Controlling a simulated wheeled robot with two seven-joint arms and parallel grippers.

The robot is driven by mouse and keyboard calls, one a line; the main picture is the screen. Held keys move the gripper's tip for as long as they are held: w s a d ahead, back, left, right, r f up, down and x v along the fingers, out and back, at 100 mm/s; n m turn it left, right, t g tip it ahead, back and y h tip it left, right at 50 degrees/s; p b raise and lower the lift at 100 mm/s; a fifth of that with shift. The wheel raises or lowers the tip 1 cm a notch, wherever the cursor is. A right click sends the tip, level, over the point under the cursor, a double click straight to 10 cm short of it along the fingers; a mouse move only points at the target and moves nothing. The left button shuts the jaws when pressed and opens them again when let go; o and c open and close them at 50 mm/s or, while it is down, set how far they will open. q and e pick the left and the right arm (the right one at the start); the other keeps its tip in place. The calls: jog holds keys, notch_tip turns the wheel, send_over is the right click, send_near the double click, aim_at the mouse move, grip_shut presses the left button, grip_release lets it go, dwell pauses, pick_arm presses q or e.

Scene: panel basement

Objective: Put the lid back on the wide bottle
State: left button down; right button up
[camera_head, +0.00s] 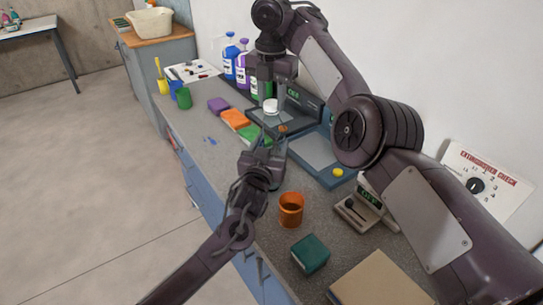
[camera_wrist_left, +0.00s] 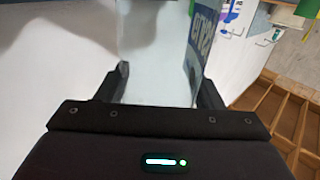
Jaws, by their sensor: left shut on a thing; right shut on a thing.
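My right gripper (camera_head: 272,98) reaches down from above in the head view and is shut on a small white lid (camera_head: 271,106). The lid is over or close to a pale, see-through shape between the two grippers; I cannot tell whether they touch. My left gripper (camera_head: 268,143) comes in from the front left below it, fingers pointing away, shut on the wide bottle. In the left wrist view the bottle (camera_wrist_left: 155,60) is pale and translucent, with a printed blue-green label on its right side, between the fingers. Its top is out of that view.
A blue bottle (camera_head: 229,60) and a purple-capped bottle (camera_head: 243,66) stand behind. Purple (camera_head: 218,104), orange (camera_head: 235,119) and green sponges lie left of the grippers. An orange cup (camera_head: 291,209), teal box (camera_head: 310,253) and small scale (camera_head: 366,211) stand nearer. The wall is close behind.

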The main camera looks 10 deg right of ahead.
jog(key=m, duration=0.8)
jog(key=shift+m, duration=0.4)
jog(key=o, duration=1.1)
jog(key=shift+r, duration=2.25)
jog(key=shift+c, duration=0.5)
